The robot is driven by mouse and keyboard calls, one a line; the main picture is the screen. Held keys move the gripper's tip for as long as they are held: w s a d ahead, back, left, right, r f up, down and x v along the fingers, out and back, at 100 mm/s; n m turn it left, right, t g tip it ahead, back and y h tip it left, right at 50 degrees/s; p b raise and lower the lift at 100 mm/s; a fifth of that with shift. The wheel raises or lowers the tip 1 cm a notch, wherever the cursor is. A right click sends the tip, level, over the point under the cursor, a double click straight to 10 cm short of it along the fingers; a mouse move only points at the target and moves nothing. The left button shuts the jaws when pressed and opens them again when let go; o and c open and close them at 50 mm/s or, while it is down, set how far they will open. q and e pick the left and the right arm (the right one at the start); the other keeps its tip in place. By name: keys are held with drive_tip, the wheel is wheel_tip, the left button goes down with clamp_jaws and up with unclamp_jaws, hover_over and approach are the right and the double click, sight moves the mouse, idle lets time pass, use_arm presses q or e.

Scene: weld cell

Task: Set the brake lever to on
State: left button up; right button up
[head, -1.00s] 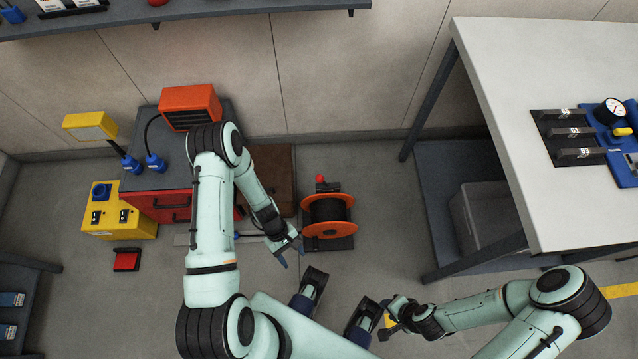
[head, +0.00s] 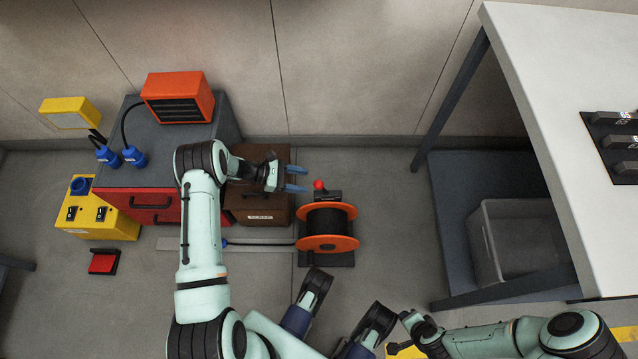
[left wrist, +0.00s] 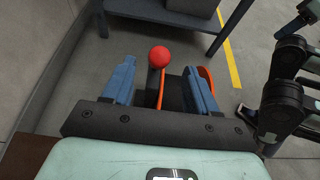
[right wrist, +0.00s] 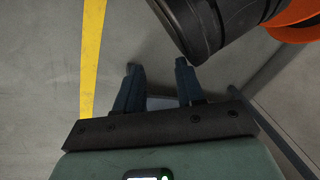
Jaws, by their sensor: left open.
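The brake lever (head: 319,185) has a red ball knob and stands at the back of the orange cable reel (head: 328,240) on the floor. In the left wrist view, the red knob (left wrist: 159,57) tops a dark shaft and shows between my finger lines, beyond the palm. My left gripper (head: 306,180) is open, with its blue fingers pointing right, just left of the knob. I cannot tell whether it touches the lever. My right gripper (right wrist: 160,82) is open and empty, away from the reel at the lower right of the head view.
A brown box (head: 262,208) sits left of the reel, beside a red drawer cabinet (head: 150,202) with an orange heater (head: 180,98). A yellow switch box (head: 95,212) is further left. A white-topped table (head: 560,120) stands right, with a grey bin (head: 520,240) below.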

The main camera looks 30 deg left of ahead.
sight(316, 183)
use_arm(q)
drive_tip(key=x, duration=0.7)
drive_tip(key=shift+b, duration=0.4)
use_arm(e)
drive_tip(key=shift+s+d+f+g, duration=0.15)
drive_tip(key=shift+s+f+g, duration=0.25)
drive_tip(key=shift+s+f, duration=0.6)
drive_tip(key=shift+r, duration=0.1)
use_arm(q)
clamp_jaws()
